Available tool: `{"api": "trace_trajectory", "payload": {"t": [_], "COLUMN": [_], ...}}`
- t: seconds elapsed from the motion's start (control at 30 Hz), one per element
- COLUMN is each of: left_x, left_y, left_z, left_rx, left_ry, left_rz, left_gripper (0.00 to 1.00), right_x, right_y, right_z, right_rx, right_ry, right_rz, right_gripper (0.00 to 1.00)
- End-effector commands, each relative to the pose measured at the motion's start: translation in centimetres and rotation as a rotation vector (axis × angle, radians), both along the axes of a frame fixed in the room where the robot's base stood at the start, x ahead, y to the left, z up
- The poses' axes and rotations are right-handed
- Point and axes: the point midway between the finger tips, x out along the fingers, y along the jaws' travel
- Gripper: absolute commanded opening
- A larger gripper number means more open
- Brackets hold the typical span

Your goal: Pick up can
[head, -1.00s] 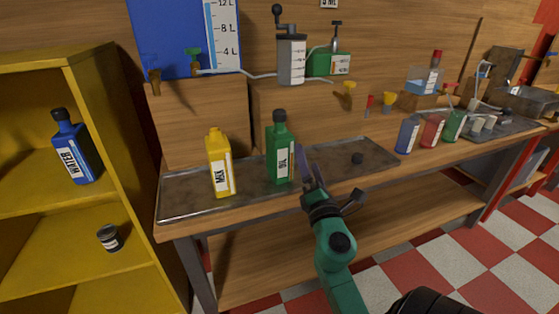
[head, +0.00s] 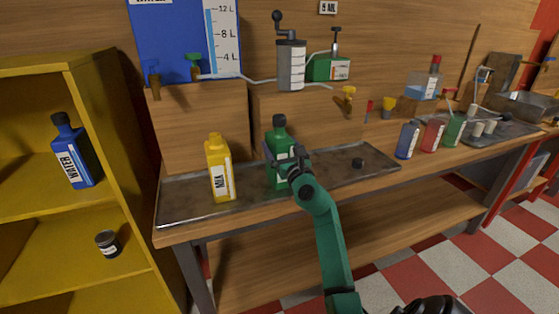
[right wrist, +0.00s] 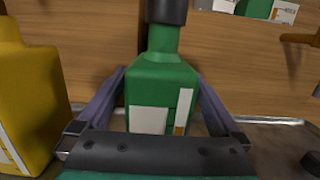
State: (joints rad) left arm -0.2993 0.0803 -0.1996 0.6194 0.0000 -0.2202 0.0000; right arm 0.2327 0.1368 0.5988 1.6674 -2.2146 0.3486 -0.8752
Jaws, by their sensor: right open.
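A green bottle (head: 279,138) with a white label and a dark cap stands upright on the metal tray. My right gripper (head: 285,163) is open in front of it and hides part of its label in the head view. In the right wrist view the green bottle (right wrist: 160,88) stands between the two open fingers (right wrist: 158,76), one on each side; I cannot tell whether they touch it. No thing is plainly marked as a can; a small dark can-like container (head: 108,243) sits on the yellow shelf. My left gripper is not in view.
A yellow milk bottle (head: 219,170) stands left of the green one, close to my gripper's left side. The metal tray (head: 185,209) has a small dark knob (head: 358,163) at right. A blue water bottle (head: 76,152) stands in the yellow shelf (head: 112,130). Wooden boxes stand behind.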

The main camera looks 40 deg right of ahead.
Motion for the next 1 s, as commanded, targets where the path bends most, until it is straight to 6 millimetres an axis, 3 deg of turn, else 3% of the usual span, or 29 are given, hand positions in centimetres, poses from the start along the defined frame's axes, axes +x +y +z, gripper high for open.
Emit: {"api": "trace_trajectory", "payload": {"t": [0.23,0.27,0.5,0.53,0.87,1.0], "left_x": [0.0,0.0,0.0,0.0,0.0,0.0], "left_y": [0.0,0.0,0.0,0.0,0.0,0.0], "left_z": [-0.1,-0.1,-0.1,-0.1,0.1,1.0], "left_rx": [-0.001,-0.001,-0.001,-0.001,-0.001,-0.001], "left_ry": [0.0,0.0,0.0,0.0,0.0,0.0], "left_rz": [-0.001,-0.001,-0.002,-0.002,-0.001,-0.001], "left_gripper": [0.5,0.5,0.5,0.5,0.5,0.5], "right_x": [0.8,0.8,0.7,0.7,0.7,0.7], "right_y": [-0.3,-0.3,-0.3,-0.3,-0.3,-0.2], "right_z": [0.1,0.1,0.1,0.1,0.6,2.1], "right_rx": [-0.001,-0.001,0.0,0.0,0.0,-0.001], "right_ry": [0.0,0.0,0.001,0.001,-0.004,-0.006], "right_rz": [-0.001,-0.001,-0.001,-0.001,-0.001,-0.001], "right_gripper": [1.0,0.96,0.04,0.0,0.0,0.0]}}
